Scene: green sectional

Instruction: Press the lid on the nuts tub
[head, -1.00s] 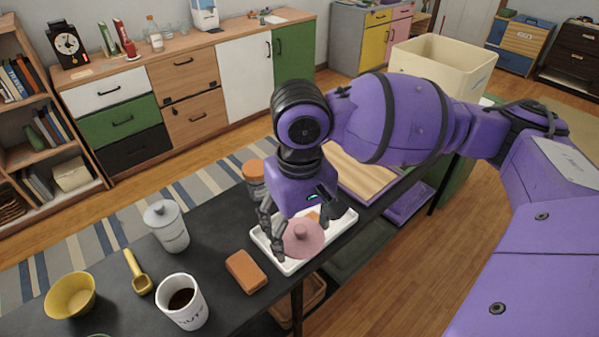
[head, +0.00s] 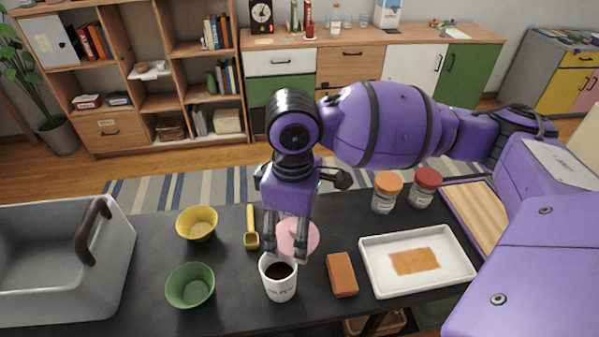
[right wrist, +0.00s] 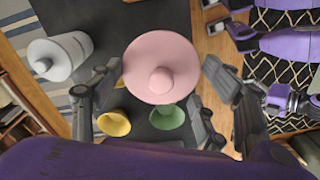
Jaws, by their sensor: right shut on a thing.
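The pink lid (head: 310,237) with a round knob hangs from my right gripper (head: 286,250), whose fingers are shut on it. In the right wrist view the lid (right wrist: 150,68) shows between the fingers, knob toward the camera. The nuts tub (head: 281,286) is a white open cup with dark contents and lettering on its side. It stands upright on the dark table, and in the head view the lid shows just above and behind its rim. The gap between them is hard to judge. In the wrist view the lid hides the tub.
A brown block (head: 341,275) and a white tray (head: 372,284) stand right of the tub. A green bowl (head: 190,287), yellow bowl (head: 197,224) and yellow scoop (head: 251,240) lie left. A grey bin (head: 105,285) fills the left end. A white lidded jar (right wrist: 62,57) shows in the wrist view.

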